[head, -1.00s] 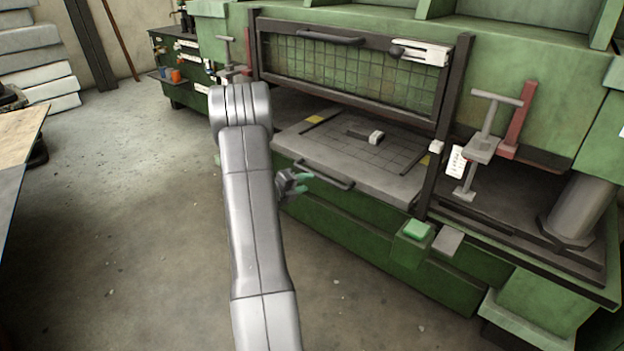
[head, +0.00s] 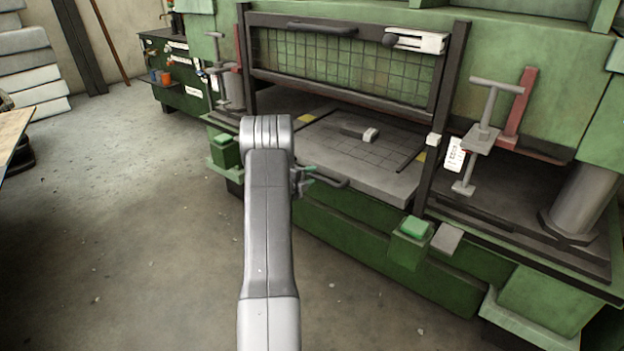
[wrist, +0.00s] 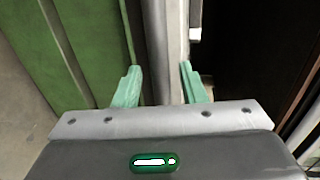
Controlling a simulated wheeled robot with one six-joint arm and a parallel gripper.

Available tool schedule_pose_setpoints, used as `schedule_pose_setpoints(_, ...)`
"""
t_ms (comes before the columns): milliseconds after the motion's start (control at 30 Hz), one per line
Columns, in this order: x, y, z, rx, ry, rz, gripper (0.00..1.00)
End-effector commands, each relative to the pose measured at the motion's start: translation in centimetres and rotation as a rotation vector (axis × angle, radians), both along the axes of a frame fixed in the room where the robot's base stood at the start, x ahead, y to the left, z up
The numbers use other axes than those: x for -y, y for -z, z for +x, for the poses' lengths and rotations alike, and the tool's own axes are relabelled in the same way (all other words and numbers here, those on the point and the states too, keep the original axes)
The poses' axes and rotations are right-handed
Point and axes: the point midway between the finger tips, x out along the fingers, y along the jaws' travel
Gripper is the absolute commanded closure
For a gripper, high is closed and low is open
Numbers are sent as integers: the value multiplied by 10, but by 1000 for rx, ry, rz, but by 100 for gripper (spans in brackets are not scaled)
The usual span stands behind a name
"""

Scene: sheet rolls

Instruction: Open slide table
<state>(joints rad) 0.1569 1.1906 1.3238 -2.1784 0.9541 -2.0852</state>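The slide table (head: 385,180) is a grey plate with a grid on top, low in the green press. A dark bar handle (head: 328,183) runs along its front edge. My gripper (head: 308,180) is at the left end of this handle in the head view, partly hidden by my arm. In the wrist view, the two green fingers of my gripper (wrist: 160,84) are apart. The dark handle (wrist: 156,50) and the light table edge (wrist: 176,40) show between them. I cannot tell whether either finger touches the handle.
A mesh guard (head: 340,62) is raised above the table. A small block (head: 358,132) lies on the table. A green button box (head: 412,240) stands to the front right, and another box (head: 224,150) to the left. The floor (head: 150,260) in front is clear.

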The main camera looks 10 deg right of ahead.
Motion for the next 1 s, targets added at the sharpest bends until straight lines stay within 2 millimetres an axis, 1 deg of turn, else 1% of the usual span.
schedule_pose_setpoints(33,5,3,3,1,1,0,62)
schedule_pose_setpoints(167,12,3,9,1,0,1,62)
schedule_pose_setpoints(467,13,3,11,0,-1,0,62)
schedule_pose_setpoints(533,13,3,10,0,-1,0,72)
schedule_pose_setpoints(667,13,3,10,1,-1,1,98)
schedule_pose_setpoints(700,13,3,10,1,0,1,100)
schedule_pose_setpoints(867,13,3,10,0,-1,2,100)
schedule_pose_setpoints(1000,8,3,9,-1,-1,2,100)
